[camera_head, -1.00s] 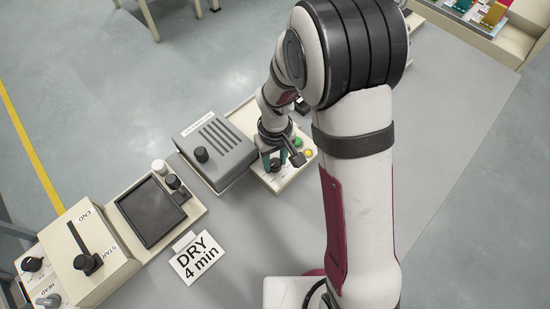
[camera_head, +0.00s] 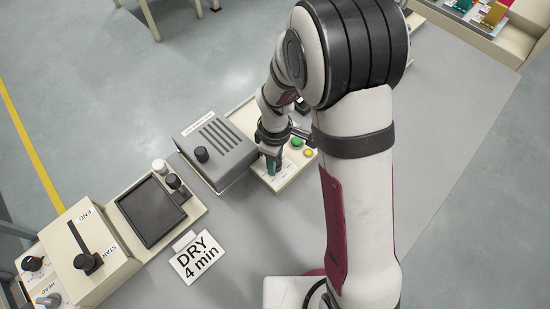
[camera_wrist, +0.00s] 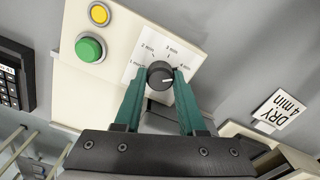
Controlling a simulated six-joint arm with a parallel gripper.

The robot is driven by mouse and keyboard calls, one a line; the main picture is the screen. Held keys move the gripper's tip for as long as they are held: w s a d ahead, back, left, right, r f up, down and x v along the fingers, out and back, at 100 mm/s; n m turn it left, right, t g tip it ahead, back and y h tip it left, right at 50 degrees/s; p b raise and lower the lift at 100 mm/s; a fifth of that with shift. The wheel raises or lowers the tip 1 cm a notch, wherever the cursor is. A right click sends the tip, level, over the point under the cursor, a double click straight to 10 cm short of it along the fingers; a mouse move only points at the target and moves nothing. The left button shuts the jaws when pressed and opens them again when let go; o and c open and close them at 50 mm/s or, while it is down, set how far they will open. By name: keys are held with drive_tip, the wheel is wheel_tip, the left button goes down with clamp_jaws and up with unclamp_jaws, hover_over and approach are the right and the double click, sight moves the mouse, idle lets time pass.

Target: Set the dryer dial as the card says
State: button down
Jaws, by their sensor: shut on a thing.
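The dryer dial (camera_wrist: 160,76) is a black round knob on a cream panel, with minute labels printed around it. My gripper (camera_wrist: 161,70) has its two green fingers on either side of the knob, shut on it. The dial's white line points to the right in the wrist view, roughly towards the 4 min side; its exact setting is hard to read. In the head view my gripper (camera_head: 272,164) is over the panel and hides the dial. The card (camera_head: 198,257) reads "DRY 4 min"; it also shows in the wrist view (camera_wrist: 283,110).
A green button (camera_wrist: 90,49) and a yellow button (camera_wrist: 99,13) sit on the same panel beside the dial. A grey vented box (camera_head: 215,150) with a black knob stands to the left. A dark screen unit (camera_head: 150,212) and a slider box (camera_head: 90,250) stand farther left.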

idle(0.4)
drive_tip(key=shift+c, duration=2.4)
unclamp_jaws()
drive_tip(key=shift+r, duration=0.1)
wheel_tip(320, 180, up, 16)
drive_tip(key=shift+f, duration=0.2)
